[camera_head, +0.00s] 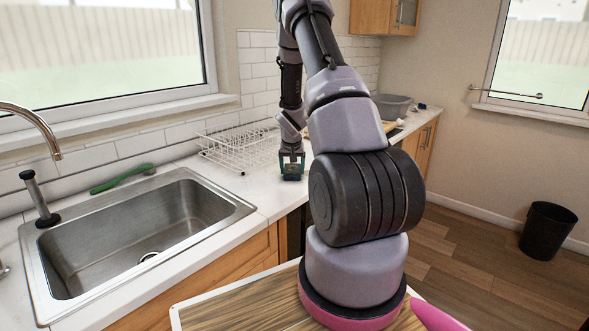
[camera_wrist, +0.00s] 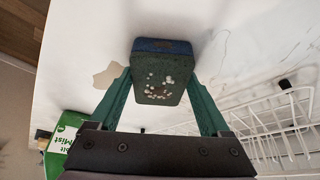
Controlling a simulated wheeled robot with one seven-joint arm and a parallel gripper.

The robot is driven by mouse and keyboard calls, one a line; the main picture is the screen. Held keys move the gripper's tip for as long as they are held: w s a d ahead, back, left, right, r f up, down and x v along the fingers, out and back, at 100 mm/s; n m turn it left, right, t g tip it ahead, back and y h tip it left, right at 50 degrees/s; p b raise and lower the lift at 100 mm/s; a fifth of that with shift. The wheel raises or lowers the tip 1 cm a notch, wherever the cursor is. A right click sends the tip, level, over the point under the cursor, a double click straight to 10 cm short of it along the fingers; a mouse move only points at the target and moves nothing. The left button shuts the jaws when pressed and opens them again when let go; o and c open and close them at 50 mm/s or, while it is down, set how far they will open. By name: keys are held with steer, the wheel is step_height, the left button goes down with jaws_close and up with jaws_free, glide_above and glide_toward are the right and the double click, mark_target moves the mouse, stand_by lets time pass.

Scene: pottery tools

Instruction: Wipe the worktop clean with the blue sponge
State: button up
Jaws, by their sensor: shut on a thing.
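The sponge (camera_wrist: 160,75) is between the two teal fingers of my gripper (camera_wrist: 163,88) in the wrist view. Its near face is dark green with pale crumb-like specks, and its far edge is blue. My gripper (camera_head: 291,163) is shut on it. In the head view the gripper points down at the worktop (camera_head: 262,196), just right of the dish rack. I cannot tell whether the sponge touches the surface. The white, marbled worktop also fills much of the wrist view (camera_wrist: 85,35). A beige stain (camera_wrist: 108,76) lies on it, left of the sponge.
A white wire dish rack (camera_head: 240,150) stands left of my gripper; it also shows in the wrist view (camera_wrist: 285,122). A steel sink (camera_head: 140,230) and a green-handled brush (camera_head: 121,178) are further left. A grey tub (camera_head: 392,106) stands behind. A green box (camera_wrist: 64,142) is lower left in the wrist view.

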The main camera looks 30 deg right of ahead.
steer(key=shift+s+a, duration=0.35)
steer(key=shift+a, duration=0.55)
steer(key=shift+f, duration=0.1)
steer(key=shift+s+d, duration=0.25)
steer(key=shift+d, duration=0.85)
steer(key=shift+s+d, duration=0.2)
steer(key=shift+d, duration=0.85)
steer(key=shift+s+d, duration=0.25)
steer(key=shift+d, duration=0.85)
steer(key=shift+w+d, duration=0.35)
steer(key=shift+d, duration=0.6)
steer(key=shift+w+d, duration=0.4)
steer(key=shift+d, duration=0.55)
steer(key=shift+w+d, duration=0.35)
steer(key=shift+d, duration=0.6)
steer(key=shift+a, duration=0.15)
